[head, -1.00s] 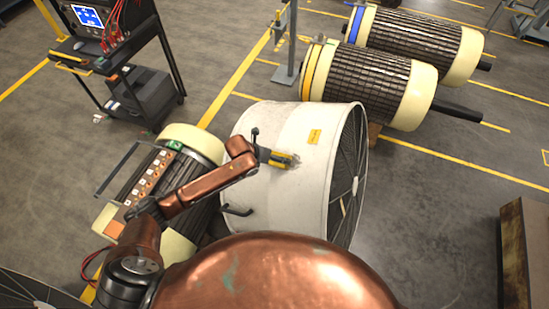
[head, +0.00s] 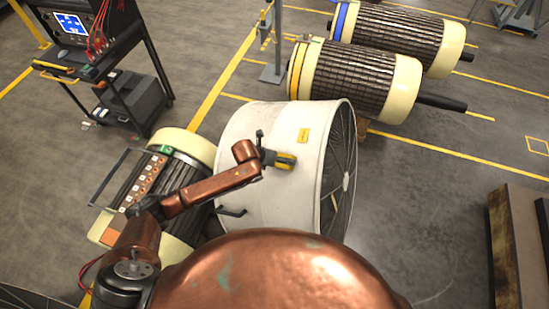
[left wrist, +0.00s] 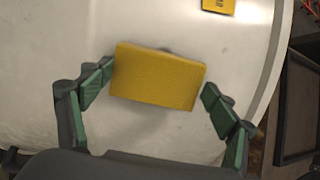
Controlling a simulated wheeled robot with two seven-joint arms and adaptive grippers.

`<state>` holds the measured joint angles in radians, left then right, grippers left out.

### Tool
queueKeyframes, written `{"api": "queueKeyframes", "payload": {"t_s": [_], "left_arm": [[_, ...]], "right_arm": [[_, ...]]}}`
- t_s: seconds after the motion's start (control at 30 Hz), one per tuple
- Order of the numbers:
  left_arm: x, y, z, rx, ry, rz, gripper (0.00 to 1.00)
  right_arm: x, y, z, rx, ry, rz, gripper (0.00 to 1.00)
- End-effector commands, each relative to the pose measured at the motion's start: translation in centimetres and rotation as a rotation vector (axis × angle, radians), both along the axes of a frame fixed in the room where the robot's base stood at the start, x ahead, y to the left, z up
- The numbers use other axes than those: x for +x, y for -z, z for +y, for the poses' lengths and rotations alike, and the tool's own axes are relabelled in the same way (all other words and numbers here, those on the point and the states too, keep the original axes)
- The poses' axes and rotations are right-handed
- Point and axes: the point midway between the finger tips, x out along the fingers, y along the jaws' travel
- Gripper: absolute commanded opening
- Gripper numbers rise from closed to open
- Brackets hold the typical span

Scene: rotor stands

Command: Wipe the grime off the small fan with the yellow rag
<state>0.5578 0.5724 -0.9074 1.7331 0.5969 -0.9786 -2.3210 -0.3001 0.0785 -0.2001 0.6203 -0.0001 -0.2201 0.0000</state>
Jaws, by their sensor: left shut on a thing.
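The white drum fan (head: 255,130) stands in the middle of the head view, its dark grille (head: 341,170) facing right. My left gripper (head: 270,157) is at the fan's curved side, shut on the yellow rag (head: 286,161). In the left wrist view the yellow rag (left wrist: 158,78) is a flat pad between the green-padded fingers (left wrist: 157,88), against or very close to the white shell (left wrist: 70,35). A small dark patch shows just above the rag's top edge; the rag hides the surface behind it. My right gripper is not in view.
A yellow label (head: 303,135) is on the fan's side. A cream-ended machine (head: 185,145) stands close on the left, a cart with a screen (head: 75,30) behind it. Two rotors (head: 355,80) lie at the back. A crate (head: 515,245) is at right; floor between is clear.

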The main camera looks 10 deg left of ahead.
Motion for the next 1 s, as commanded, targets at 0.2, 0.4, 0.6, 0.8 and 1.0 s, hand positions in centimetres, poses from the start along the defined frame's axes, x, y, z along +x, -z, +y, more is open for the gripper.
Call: {"api": "queueKeyframes", "payload": {"t_s": [0.2,0.4,0.6,0.8,1.0], "left_arm": [[-0.2,-0.3,-0.9,-0.001,0.001,0.001,0.61],[-0.4,-0.7,-2.1,-0.002,0.003,0.000,0.61],[-0.7,-1.1,-3.7,-0.001,0.003,0.002,0.61],[-0.8,-1.3,-4.1,-0.001,0.002,0.002,0.61],[-0.8,-1.1,-3.7,-0.001,0.001,0.004,0.61]], "right_arm": [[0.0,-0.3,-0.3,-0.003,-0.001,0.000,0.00],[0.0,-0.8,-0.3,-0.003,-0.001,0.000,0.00],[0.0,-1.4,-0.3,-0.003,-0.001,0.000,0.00],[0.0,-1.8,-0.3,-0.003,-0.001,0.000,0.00],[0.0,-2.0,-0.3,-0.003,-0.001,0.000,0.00]]}}
